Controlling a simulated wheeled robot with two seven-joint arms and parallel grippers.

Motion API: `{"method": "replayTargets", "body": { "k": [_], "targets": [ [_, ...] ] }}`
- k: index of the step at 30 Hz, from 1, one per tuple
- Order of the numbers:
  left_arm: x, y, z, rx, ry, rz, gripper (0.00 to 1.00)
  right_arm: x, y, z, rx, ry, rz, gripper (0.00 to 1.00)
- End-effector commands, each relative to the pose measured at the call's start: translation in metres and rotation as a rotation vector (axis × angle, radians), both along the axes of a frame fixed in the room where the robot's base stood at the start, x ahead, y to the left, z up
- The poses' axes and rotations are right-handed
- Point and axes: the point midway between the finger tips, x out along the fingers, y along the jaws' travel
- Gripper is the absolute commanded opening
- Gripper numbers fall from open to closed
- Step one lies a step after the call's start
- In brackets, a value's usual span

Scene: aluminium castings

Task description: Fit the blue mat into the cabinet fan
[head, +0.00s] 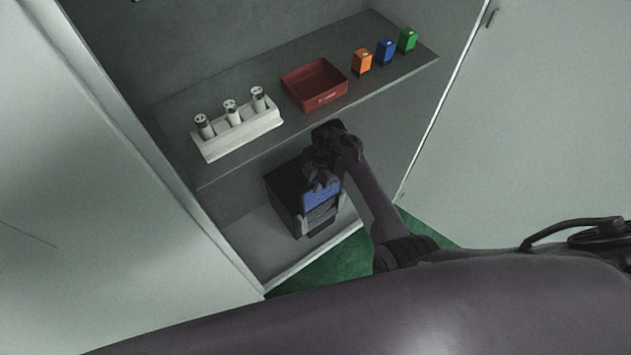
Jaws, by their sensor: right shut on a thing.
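The cabinet fan is a dark box (283,194) standing on the cabinet's lower level, with a grey slatted part (320,214) on its front. The blue mat (322,196) is at the upper front of this box, above the slatted part. My right gripper (321,181) is shut on the mat's upper edge and reaches in under the shelf. The gripper hides part of the mat and of the box top. How far the mat sits inside the box cannot be told. My left gripper is not in view.
The shelf (375,92) above holds a white rack (238,138) with three cylinders, a red tray (315,84), and orange (362,60), blue (386,51) and green (407,39) boxes. Open doors flank the cabinet. The lower level (252,242) is clear left of the fan.

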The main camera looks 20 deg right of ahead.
Motion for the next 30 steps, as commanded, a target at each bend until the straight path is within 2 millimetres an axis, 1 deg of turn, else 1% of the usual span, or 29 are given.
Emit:
{"method": "replayTargets", "body": {
  "k": [8, 23, 30],
  "targets": [
    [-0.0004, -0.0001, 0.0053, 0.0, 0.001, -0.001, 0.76, 0.0008, -0.0005, 0.0017, -0.001, -0.001, 0.001, 0.0],
    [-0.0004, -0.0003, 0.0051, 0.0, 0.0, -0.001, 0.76, 0.0005, -0.0002, 0.0003, 0.0, -0.001, 0.0, 0.0],
    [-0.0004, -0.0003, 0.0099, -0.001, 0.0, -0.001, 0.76, 0.0004, -0.0004, 0.0015, -0.001, -0.001, 0.001, 0.0]
  ]
}}
